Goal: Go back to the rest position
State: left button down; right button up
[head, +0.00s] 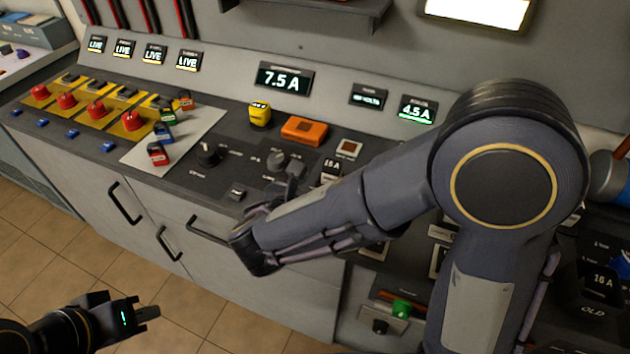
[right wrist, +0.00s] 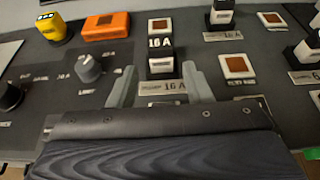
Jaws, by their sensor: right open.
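My right gripper (head: 296,180) reaches over the console, its arm crossing the head view from the right. In the right wrist view its two grey fingers (right wrist: 160,88) are open and apart, with nothing held. A black and white 16 A block (right wrist: 161,58) stands upright beyond and between the fingertips; I cannot tell whether they reach around it. The block also shows in the head view (head: 331,168). My left gripper (head: 146,313) is low at the bottom left, over the floor and away from the console; whether its jaws are open is unclear.
The console carries a yellow block (head: 260,113), an orange block (head: 304,130), a black knob (head: 208,154) and several red buttons. A grey knob (right wrist: 88,68) lies left of the right fingers. Cabinet handles (head: 125,203) stick out in front. The tiled floor (head: 190,300) is clear.

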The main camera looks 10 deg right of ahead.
jog(key=s+d+m+g, duration=0.1)
jog(key=d+m, duration=0.1)
jog(key=d, duration=0.1)
jog(key=s+d+m+g, duration=0.2)
jog(key=d+m, duration=0.1)
jog(key=s+d+m+g+p, duration=0.1)
jog(key=d+m+g, duration=0.1)
jog(key=d, duration=0.1)
jog(key=shift+s+d+f, duration=0.3)
jog(key=shift+s+d, duration=0.1)
jog(key=s+d+m+g+y, duration=0.1)
jog(key=s+m, duration=0.1)
jog(key=s+d+m+g+y, duration=0.1)
jog(key=s+d+m, duration=0.1)
jog(key=m, duration=0.1)
jog(key=s+d+f+m+g+y, duration=0.1)
jog(key=s+m, duration=0.1)
jog(key=s, duration=0.1)
jog(key=shift+d+m+g+p, duration=0.3)
jog(key=shift+d+p, duration=0.05)
jog(key=shift+p, duration=0.05)
jog(key=s+a+r+m+t+y, duration=0.1)
jog(key=s+m+y, duration=0.3)
jog(key=m, duration=0.4)
jog(key=s+a+r+m+t+y+p, duration=0.1)
jog(key=s+a+r+m+t+y, duration=0.1)
jog(key=m, duration=0.6)
jog(key=shift+s+r+y+p, duration=0.3)
jog(key=shift+s+r+y, duration=0.45)
jog(key=shift+s+y, duration=0.3)
